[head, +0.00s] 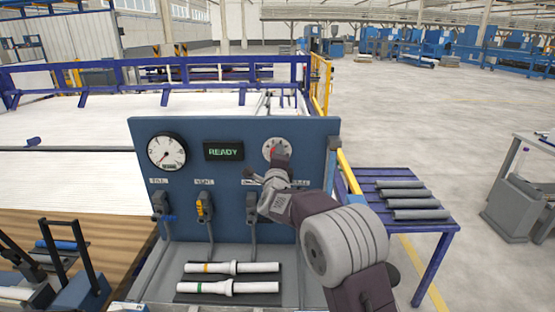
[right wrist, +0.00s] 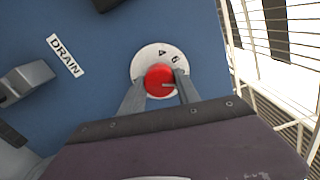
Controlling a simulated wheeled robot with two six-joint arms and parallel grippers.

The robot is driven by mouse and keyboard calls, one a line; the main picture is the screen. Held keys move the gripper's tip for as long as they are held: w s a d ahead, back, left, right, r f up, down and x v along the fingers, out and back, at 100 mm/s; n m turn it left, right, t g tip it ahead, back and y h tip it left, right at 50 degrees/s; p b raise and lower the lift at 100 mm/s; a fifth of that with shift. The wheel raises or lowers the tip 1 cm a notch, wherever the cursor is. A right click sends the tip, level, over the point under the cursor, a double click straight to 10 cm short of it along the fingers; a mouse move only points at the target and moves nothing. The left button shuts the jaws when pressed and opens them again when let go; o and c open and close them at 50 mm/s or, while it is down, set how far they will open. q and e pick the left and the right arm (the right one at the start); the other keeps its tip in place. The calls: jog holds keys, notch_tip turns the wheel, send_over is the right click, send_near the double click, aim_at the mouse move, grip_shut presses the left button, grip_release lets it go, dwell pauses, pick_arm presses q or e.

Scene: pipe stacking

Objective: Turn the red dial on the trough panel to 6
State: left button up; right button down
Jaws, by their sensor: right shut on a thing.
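The blue trough panel (head: 230,195) stands upright ahead of me. Its red dial (right wrist: 159,79) sits on a round white plate (right wrist: 146,58) at the panel's upper right. The numbers 4 and 6 show on the plate in the right wrist view; the rest of the scale is hidden or unreadable. A thin grey mark on the dial's face points to the right in that view. My right gripper (right wrist: 158,88) is shut on the red dial, a finger on either side. In the head view the gripper and wrist partly cover the dial (head: 275,150). My left gripper is not in view.
White pipes (head: 232,267) lie in the trough below. A blue table (head: 371,182) with grey pipes stands to the right.

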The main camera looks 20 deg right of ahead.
jog(key=shift+f+n+p, duration=0.2)
jog(key=shift+n+p, duration=0.5)
jog(key=shift+n, duration=3.9)
jog(key=shift+f, duration=0.1)
jog(key=c, duration=0.9)
grip_release()
jog(key=shift+a, duration=0.1)
jog(key=shift+s+r, duration=0.1)
jog(key=shift+r, duration=0.1)
